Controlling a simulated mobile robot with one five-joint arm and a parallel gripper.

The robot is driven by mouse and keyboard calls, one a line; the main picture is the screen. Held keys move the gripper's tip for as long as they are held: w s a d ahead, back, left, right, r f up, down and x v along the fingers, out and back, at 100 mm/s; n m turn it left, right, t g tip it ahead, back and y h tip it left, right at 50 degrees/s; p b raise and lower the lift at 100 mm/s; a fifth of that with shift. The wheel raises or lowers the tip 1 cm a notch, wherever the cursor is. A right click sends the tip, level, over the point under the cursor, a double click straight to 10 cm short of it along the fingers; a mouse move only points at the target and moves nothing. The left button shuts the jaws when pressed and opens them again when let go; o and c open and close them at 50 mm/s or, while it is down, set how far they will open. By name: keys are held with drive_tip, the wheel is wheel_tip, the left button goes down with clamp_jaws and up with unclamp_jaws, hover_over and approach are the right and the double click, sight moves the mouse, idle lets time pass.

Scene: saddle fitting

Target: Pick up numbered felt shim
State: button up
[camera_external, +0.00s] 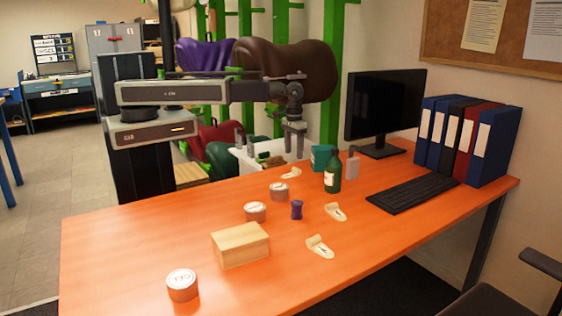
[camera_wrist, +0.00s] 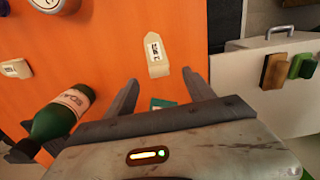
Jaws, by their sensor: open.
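Three cream felt shims with printed labels lie flat and apart on the orange table: a far one (camera_external: 291,173), a middle one (camera_external: 335,211) and a near one (camera_external: 320,247). My gripper (camera_external: 295,150) hangs above the table's far end, pointing down, close to the far shim. In the wrist view my gripper (camera_wrist: 160,78) is open with nothing between its fingers. One shim (camera_wrist: 157,52) lies just ahead of the fingertips, roughly centred. Another shim (camera_wrist: 17,68) is at the left edge. The printed numbers are too small to read surely.
A green bottle (camera_external: 332,172) stands right of the gripper, with a teal item (camera_external: 322,157) behind it. Round tins (camera_external: 279,192), a purple spool (camera_external: 297,210) and a wooden block (camera_external: 240,245) stand nearer. A white box (camera_wrist: 265,85) is beyond the table edge.

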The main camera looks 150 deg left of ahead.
sight(294, 169)
drive_tip(key=f+b, duration=0.7)
drive_tip(key=f, duration=0.1)
drive_tip(key=shift+w+a+b, duration=0.1)
drive_tip(key=shift+w+b, duration=0.1)
drive_tip(key=shift+b, duration=0.15)
drive_tip(key=shift+r, duration=0.15)
drive_tip(key=shift+c, duration=0.5)
clamp_jaws()
wheel_tip(294, 169, up, 10)
drive_tip(key=p, duration=1)
